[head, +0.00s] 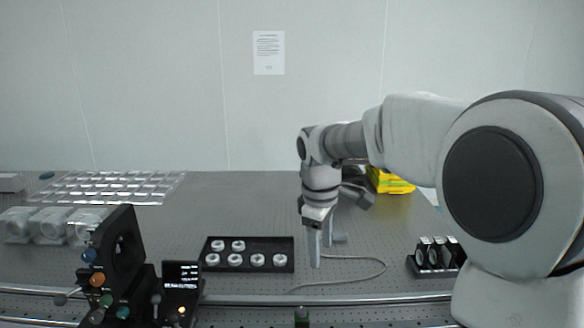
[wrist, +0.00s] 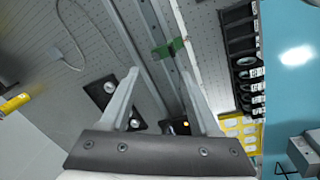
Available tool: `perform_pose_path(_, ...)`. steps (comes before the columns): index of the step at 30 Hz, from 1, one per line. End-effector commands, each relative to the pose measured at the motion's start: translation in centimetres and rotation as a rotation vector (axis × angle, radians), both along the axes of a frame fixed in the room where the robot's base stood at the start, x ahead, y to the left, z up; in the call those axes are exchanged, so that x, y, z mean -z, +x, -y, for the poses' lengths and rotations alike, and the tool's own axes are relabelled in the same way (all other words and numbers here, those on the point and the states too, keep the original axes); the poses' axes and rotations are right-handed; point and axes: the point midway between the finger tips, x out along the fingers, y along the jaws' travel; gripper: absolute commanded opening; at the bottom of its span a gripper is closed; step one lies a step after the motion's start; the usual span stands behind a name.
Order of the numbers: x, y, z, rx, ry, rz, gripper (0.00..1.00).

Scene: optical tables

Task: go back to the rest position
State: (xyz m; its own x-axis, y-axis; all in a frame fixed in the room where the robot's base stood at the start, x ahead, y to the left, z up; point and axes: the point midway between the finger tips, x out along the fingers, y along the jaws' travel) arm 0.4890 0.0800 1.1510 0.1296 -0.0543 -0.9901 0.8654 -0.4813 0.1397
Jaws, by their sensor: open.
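My gripper (head: 321,245) hangs from my arm above the optical table (head: 240,190), pointing down, to the right of the black tray in the head view. In the wrist view the two fingers of my gripper (wrist: 168,95) are spread wide apart with nothing between them. Table, a metal rail (wrist: 160,50) and a green piece (wrist: 168,49) show beyond the fingers.
A black tray (head: 250,241) with several white round parts is left of my gripper. A black mount with coloured knobs (head: 122,250) stands front left. A rack of optics (head: 436,257) and a yellow item (head: 389,181) are to the right. A thin cable (head: 350,281) lies on the table.

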Motion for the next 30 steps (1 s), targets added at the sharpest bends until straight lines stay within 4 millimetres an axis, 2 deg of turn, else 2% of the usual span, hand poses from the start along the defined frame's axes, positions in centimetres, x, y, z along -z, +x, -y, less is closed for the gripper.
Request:
perform_pose_path(3, -2.3, -3.3, 1.4, 0.127, 0.006, 0.059, 0.63)
perform_pose_path(12, -5.0, -11.6, 4.8, 0.463, 0.082, 0.190, 0.63)
perform_pose_path(17, -5.2, -16.0, 6.2, 0.641, 0.154, 0.256, 0.63)
perform_pose_path(21, -4.6, -19.6, 7.2, 0.793, 0.234, 0.304, 0.63)
perform_pose_path(25, -3.7, -22.2, 7.7, 0.906, 0.305, 0.334, 0.63)
perform_pose_path(30, -2.9, -24.0, 7.9, 0.990, 0.363, 0.353, 0.63)
